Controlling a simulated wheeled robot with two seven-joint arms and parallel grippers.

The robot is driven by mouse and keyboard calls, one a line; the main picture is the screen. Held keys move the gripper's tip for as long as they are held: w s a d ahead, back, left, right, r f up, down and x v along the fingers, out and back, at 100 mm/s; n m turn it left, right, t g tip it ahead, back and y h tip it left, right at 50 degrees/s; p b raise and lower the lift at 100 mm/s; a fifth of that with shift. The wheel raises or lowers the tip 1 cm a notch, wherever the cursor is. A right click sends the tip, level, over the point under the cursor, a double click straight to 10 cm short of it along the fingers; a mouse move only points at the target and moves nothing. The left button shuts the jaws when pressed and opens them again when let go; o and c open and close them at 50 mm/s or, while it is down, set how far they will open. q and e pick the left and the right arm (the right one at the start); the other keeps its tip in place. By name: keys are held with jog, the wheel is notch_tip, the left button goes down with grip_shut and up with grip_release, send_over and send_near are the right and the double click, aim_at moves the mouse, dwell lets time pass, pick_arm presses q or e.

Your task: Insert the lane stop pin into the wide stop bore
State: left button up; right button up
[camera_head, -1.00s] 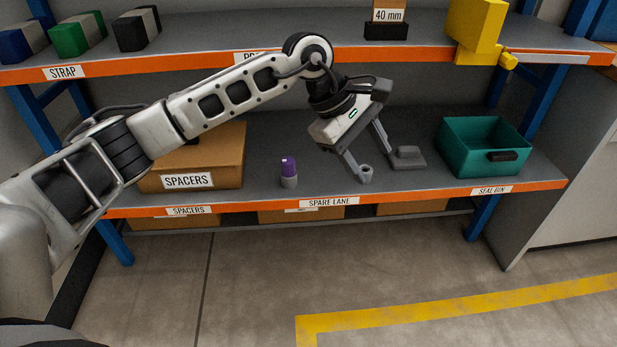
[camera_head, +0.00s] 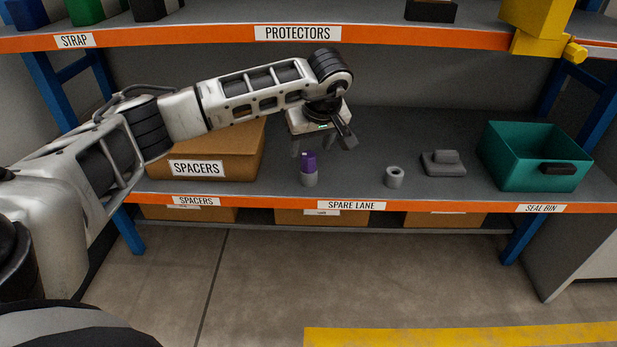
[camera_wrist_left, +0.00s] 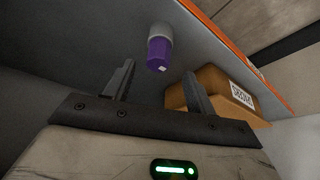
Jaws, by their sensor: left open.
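The lane stop pin (camera_head: 309,168), purple on top and grey below, stands upright on the lower shelf above the SPARE LANE label. A short grey ring with a round hole (camera_head: 395,177), which looks like the stop bore, sits to its right. My left gripper (camera_head: 321,147) is open and empty, behind and slightly above the pin in the head view. In the left wrist view the open fingers (camera_wrist_left: 159,82) point toward the pin (camera_wrist_left: 159,52), which is beyond the tips and apart from them. My right gripper is not in view.
A low grey block (camera_head: 443,168) and a teal bin (camera_head: 500,172) stand right of the ring. A SPACERS carton (camera_head: 225,150) stands left of the pin. The upper shelf (camera_head: 200,38) runs above my arm. Shelf surface between pin and ring is clear.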

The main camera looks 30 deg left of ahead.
aim_at(309, 154)
pick_arm(q)
jog(key=b+x, duration=0.2)
jog(key=x, duration=0.3)
jog(key=shift+w+a+f, duration=0.1)
jog(key=shift+w, duration=0.15)
grip_shut()
